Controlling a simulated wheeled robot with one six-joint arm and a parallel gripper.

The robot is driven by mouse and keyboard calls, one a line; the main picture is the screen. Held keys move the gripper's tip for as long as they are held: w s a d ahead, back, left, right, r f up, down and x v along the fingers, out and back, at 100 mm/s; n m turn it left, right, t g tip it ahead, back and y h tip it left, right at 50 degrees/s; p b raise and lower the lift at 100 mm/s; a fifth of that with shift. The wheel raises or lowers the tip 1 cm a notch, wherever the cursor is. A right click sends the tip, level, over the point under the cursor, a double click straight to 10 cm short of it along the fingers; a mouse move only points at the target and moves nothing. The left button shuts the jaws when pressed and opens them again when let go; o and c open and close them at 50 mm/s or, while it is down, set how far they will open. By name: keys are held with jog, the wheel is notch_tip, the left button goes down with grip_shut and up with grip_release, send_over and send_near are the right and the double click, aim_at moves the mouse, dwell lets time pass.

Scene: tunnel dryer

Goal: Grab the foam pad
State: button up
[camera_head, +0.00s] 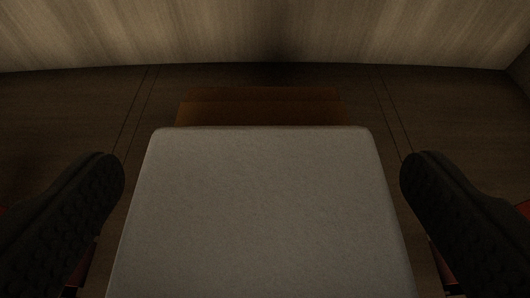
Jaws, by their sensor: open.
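The foam pad (258,215) is a pale grey block with rounded corners. It fills the lower middle of the view and runs out of the bottom edge. My gripper (262,175) is open, with one dark ribbed finger on the left of the pad and the other on the right. A gap shows between each fingertip and the pad's side. The pad's near end is out of view.
A brown-orange block or support (262,107) shows just beyond the pad's far edge. The dark floor (75,115) has thin lines on both sides. A pale wall (150,35) closes off the back. The floor on either side is clear.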

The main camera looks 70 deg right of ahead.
jog(key=shift+d+f, duration=0.1)
jog(key=shift+d, duration=0.05)
jog(key=shift+c, duration=0.2)
jog(key=c, duration=1)
jog(key=shift+o, duration=0.2)
